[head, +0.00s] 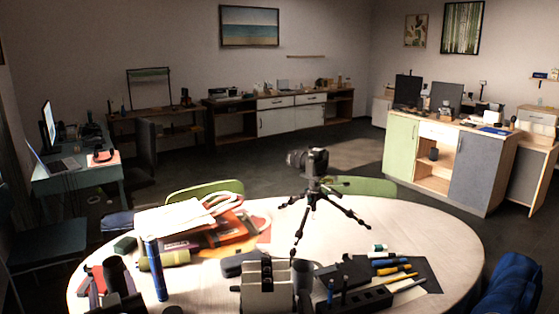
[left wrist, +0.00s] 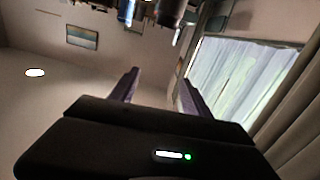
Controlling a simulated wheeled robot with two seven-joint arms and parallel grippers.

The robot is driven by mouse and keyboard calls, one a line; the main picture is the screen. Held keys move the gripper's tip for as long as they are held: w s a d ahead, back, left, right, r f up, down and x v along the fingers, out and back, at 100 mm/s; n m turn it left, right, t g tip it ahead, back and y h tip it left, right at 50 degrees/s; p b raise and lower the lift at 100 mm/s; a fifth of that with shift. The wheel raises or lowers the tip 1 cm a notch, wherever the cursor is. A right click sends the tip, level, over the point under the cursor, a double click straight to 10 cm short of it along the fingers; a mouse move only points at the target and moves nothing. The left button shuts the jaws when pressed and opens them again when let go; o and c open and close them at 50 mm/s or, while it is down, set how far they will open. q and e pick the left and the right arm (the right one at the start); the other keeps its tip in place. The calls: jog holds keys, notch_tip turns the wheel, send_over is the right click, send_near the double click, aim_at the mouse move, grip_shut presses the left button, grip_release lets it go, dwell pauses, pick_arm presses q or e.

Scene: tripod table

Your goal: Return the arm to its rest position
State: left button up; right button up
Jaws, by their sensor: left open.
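My left gripper (left wrist: 158,82) shows in the left wrist view with its two dark fingers apart and nothing between them. That view is upside down, with the wall and a ceiling light (left wrist: 35,72) around the fingers and several table items at its top edge. In the head view I cannot clearly pick the left gripper out from the dark items along the bottom edge at the left.
A round table (head: 440,237) fills the front. A camera (head: 316,160) stands on a black tripod (head: 312,200) on it. A blue cylinder (head: 154,268), an orange-red box (head: 222,236), a black organizer (head: 352,299) and pens (head: 392,268) crowd the table. Its right side is clear.

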pick_arm(q)
jog(key=s+d+f+m+g+h, duration=0.15)
jog(key=d+f+h, duration=0.35)
jog(key=d+f, duration=0.55)
jog(key=w+d+f+m+g+h, duration=0.1)
jog(key=d+f+m+g+h, duration=0.15)
jog(key=d+f+h, duration=0.75)
jog(key=s+d+f+m+g, duration=0.1)
jog(key=s+d+f+g, duration=0.4)
jog(key=s+f, duration=0.6)
jog(key=s+d+f+m+g, duration=0.1)
jog(key=s+d+f+g, duration=0.4)
jog(key=s+f, duration=0.7)
jog(key=shift+s+d+y, duration=0.3)
jog(key=shift+s+d, duration=0.2)
